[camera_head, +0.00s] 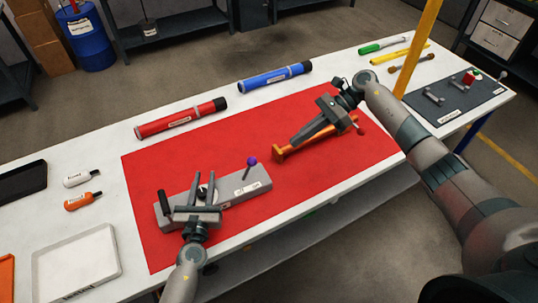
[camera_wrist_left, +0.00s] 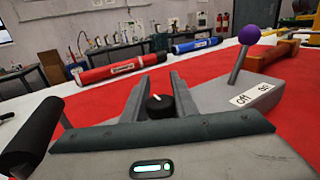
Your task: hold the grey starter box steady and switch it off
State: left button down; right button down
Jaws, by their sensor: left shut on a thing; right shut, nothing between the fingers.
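The grey starter box (camera_head: 236,184) lies on the red mat, with a black handle (camera_head: 163,203) at its left end. A lever with a purple ball (camera_head: 251,161) stands up near its right end, beside labels that read "off" and "on" in the left wrist view (camera_wrist_left: 252,93). There the lever leans toward upper right. My left gripper (camera_head: 202,181) is over the box, shut on the black knob (camera_wrist_left: 160,106), which has a white mark. My right gripper (camera_head: 296,142) is shut and empty, above the mat to the right of the lever, apart from it.
An orange bar-shaped tool (camera_head: 280,154) lies under and beside my right gripper. A red tube (camera_head: 180,119) and a blue tube (camera_head: 274,77) lie behind the mat (camera_head: 150,168). A dark panel (camera_head: 460,97) sits far right, a white tray (camera_head: 77,262) front left. The mat's front right is clear.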

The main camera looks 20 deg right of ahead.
jog(key=shift+s+d+f+n+t+y, duration=0.1)
jog(key=shift+d+f+n+t+y, duration=0.15)
jog(key=shift+d, duration=0.5)
jog(key=shift+d+f+n+t+y, duration=0.1)
jog(key=shift+d+n+t+y, duration=0.2)
jog(key=shift+d, duration=0.45)
jog(key=shift+a, duration=0.1)
jog(key=a+r+x, duration=0.1)
jog(key=r+x, duration=0.1)
jog(key=x, duration=1)
jog(key=shift+a, duration=0.5)
